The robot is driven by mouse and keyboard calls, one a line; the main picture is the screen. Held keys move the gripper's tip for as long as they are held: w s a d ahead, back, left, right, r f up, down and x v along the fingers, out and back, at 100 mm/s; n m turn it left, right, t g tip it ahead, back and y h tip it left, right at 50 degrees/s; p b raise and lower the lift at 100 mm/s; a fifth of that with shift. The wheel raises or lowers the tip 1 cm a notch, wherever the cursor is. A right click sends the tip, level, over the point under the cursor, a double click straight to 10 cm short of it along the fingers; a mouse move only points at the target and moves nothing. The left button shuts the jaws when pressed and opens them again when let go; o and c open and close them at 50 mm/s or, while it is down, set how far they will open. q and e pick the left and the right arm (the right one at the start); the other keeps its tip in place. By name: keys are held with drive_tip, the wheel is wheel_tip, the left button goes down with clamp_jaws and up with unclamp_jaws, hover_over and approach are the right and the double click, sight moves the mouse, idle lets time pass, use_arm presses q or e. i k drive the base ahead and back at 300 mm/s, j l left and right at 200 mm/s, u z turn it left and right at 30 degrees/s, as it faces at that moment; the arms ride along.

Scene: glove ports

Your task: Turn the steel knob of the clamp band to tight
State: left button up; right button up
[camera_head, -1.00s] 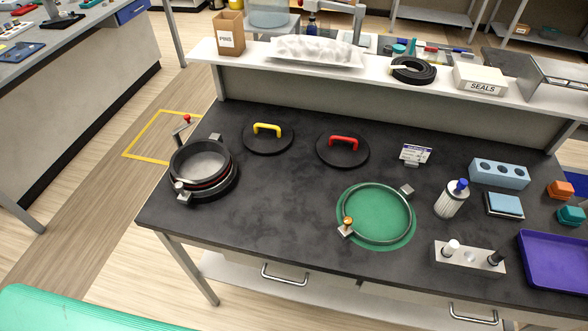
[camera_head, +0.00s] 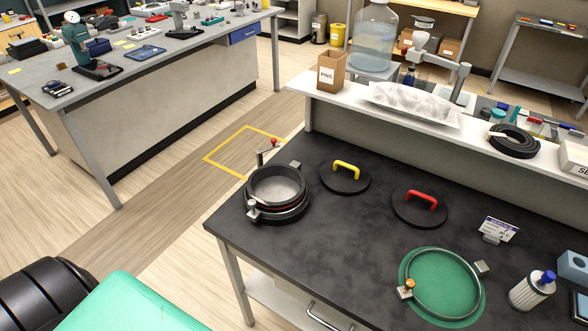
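A black round port (camera_head: 277,189) stands at the left end of the dark bench, with a clamp band around it. The band's steel knob (camera_head: 252,207) is at the port's front left, and a grey block (camera_head: 295,165) sits at its back right. A second clamp band (camera_head: 441,284) lies on a green round mat (camera_head: 440,314), with a brass-coloured knob (camera_head: 407,287) at its left. Whether either band is tight cannot be seen. Neither of my grippers shows.
A lid with a yellow handle (camera_head: 346,168) and one with a red handle (camera_head: 421,199) lie on the bench (camera_head: 335,238). A red-tipped lever (camera_head: 269,148) rises behind the port. A raised shelf (camera_head: 330,104) runs along the back.

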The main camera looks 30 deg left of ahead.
sight(252, 203)
drive_tip(key=u, duration=1.2)
